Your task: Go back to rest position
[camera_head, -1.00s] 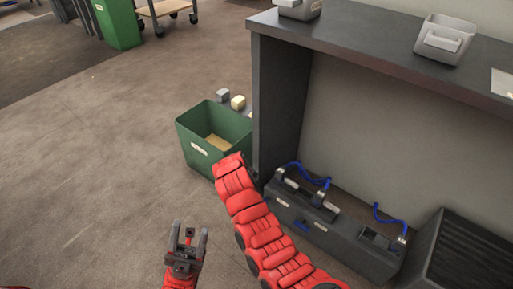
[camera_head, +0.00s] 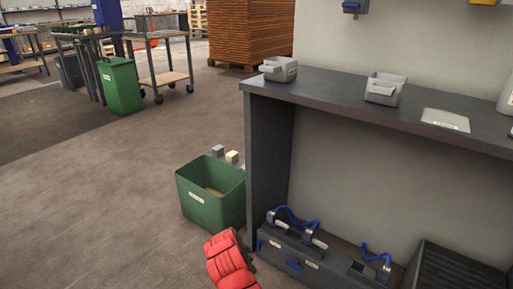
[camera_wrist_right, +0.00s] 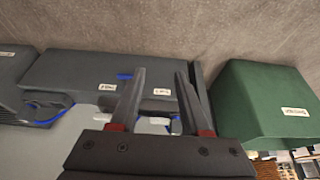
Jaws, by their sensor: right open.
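My right gripper (camera_wrist_right: 161,78) shows in the right wrist view with its two fingers apart and nothing between them. Beyond the fingers are a dark grey tool case (camera_wrist_right: 75,78) and a green bin (camera_wrist_right: 255,95), both seen upside down. In the head view only a red link of my right arm (camera_head: 230,265) shows at the bottom, just below the green bin (camera_head: 212,205); the gripper itself is hidden there. My left gripper is not in view.
A dark workbench (camera_head: 265,95) with grey trays (camera_head: 385,90) fills the right side. The tool case (camera_head: 310,262) with blue handles lies under it. Another green bin (camera_head: 118,85) and a cart (camera_head: 160,78) stand farther back. The floor at left is clear.

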